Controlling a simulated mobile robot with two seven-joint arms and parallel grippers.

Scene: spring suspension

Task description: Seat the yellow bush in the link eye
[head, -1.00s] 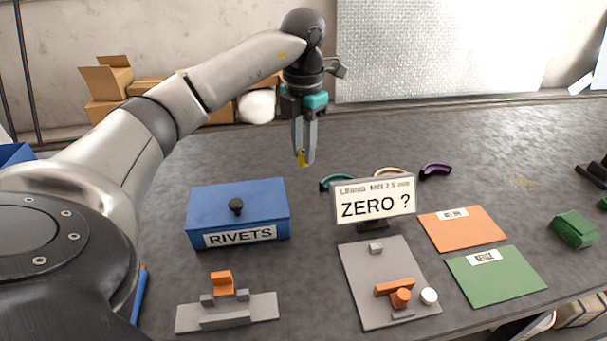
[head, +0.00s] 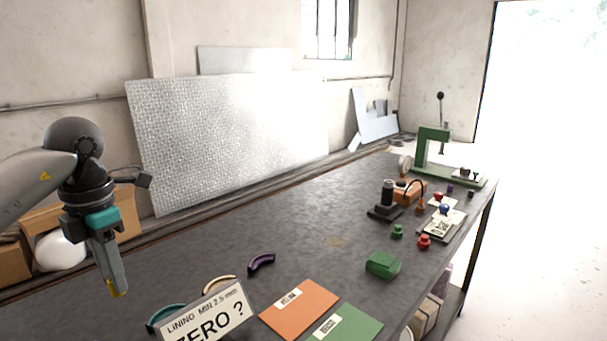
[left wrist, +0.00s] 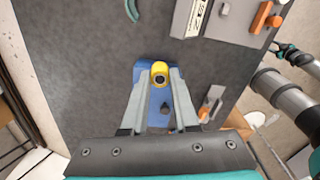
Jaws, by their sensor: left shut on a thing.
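My left gripper (head: 112,282) is shut on the yellow bush (head: 119,289), holding it above the left part of the bench in the head view. In the left wrist view the bush (left wrist: 160,68) is a short yellow ring with a dark hole, pinched between the fingertips.
A "ZERO ?" sign (head: 212,318), an orange mat (head: 299,307) and a green mat (head: 350,328) lie at the front. A green block (head: 383,264), a black stand (head: 386,205) and a green press (head: 432,155) stand farther right. The bench middle is clear.

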